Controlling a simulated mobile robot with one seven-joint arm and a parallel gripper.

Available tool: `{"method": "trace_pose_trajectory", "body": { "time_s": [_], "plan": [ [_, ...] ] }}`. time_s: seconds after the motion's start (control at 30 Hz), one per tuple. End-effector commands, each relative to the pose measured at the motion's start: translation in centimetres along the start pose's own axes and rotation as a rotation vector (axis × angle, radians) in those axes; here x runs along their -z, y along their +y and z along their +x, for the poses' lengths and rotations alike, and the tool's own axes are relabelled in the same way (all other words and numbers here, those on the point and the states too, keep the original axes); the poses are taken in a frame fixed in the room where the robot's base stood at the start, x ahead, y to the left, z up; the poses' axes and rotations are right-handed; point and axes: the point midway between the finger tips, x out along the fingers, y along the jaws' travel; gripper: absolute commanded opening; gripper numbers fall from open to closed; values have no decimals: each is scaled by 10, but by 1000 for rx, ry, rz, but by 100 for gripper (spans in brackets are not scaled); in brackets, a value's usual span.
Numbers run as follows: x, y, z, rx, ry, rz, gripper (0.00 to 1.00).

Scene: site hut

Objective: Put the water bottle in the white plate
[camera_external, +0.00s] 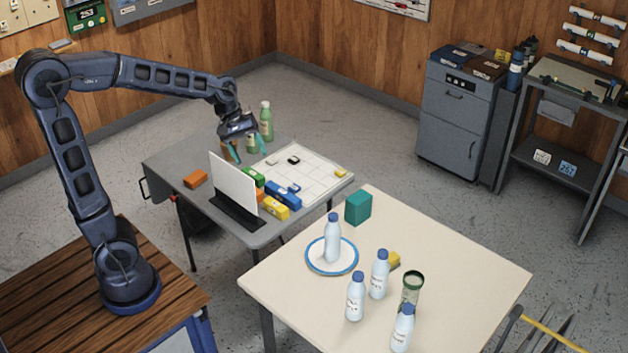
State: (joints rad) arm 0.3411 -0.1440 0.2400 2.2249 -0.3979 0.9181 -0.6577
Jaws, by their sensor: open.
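A white plate with a blue rim (312,259) lies on the cream table. A water bottle with a blue cap (333,238) stands upright on the plate. Two more such bottles (379,275) and (355,297) stand on the table just in front of the plate, and another bottle (403,328) stands near the front edge. My gripper (248,152) is open above the grey table at the back, near some green bottles and well away from the plate. I see nothing held between its fingers.
The grey table (165,163) holds a white upright panel (233,184), colored blocks (283,195), an orange block (195,178) and a green bottle (266,122). The cream table (460,260) also holds a teal box (358,207), a green-rimmed glass (411,291) and a yellow sponge-like item (394,260). Its right side is clear.

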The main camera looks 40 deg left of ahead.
Motion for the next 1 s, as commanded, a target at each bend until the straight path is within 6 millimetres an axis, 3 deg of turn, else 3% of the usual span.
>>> {"method": "trace_pose_trajectory", "body": {
  "time_s": [0.2,0.5,0.8,1.0],
  "plan": [
    [-21,-52,-41,2,85,221,67],
    [-53,-124,-76,67,225,521,67],
    [-79,-185,-91,188,352,765,67],
    [-86,-201,-93,234,385,832,67]
  ]
}}
